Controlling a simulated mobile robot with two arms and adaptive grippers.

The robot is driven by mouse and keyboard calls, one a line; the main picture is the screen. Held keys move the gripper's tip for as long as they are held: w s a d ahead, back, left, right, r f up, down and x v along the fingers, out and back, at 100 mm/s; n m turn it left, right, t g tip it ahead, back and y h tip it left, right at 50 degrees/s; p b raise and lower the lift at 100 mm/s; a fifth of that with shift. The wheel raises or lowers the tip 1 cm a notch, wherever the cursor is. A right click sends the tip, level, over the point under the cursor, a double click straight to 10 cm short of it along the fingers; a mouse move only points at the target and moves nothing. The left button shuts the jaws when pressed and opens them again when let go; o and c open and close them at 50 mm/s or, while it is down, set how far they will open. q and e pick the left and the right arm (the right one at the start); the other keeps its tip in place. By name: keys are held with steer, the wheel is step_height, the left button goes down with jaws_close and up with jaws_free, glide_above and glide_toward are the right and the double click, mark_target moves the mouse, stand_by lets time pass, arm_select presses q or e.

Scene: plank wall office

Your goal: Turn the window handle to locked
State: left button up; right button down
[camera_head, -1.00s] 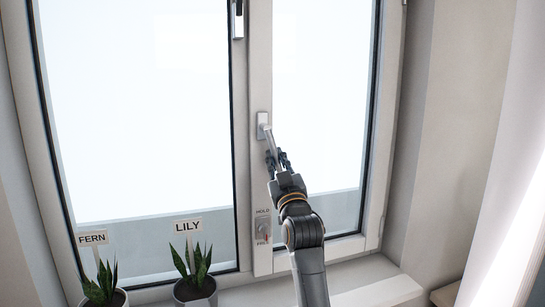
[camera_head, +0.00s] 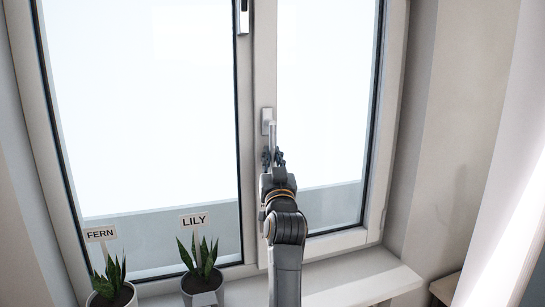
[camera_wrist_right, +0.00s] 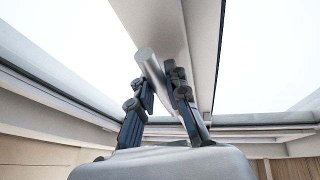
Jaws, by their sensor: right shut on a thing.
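The window handle (camera_head: 273,135) is a silver lever on a pale plate on the middle window frame. In the head view its lever points almost straight down. My right gripper (camera_head: 273,158) is shut on the lever's lower part. In the right wrist view the round lever (camera_wrist_right: 150,66) passes between the two dark fingers of the gripper (camera_wrist_right: 161,90). The left gripper is not in view.
Two potted plants stand on the sill: one labelled FERN (camera_head: 112,284) at the far left, and one labelled LILY (camera_head: 201,265) closer to my arm. Another handle (camera_head: 242,16) is higher on the frame. The sill right of my arm (camera_head: 345,283) is clear.

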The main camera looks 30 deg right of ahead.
steer(key=shift+f, duration=0.1)
steer(key=c, duration=1.3)
jaws_free()
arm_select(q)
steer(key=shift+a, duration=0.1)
arm_select(e)
steer(key=v, duration=0.7)
steer(key=shift+s+a, duration=0.15)
steer(key=shift+a, duration=0.1)
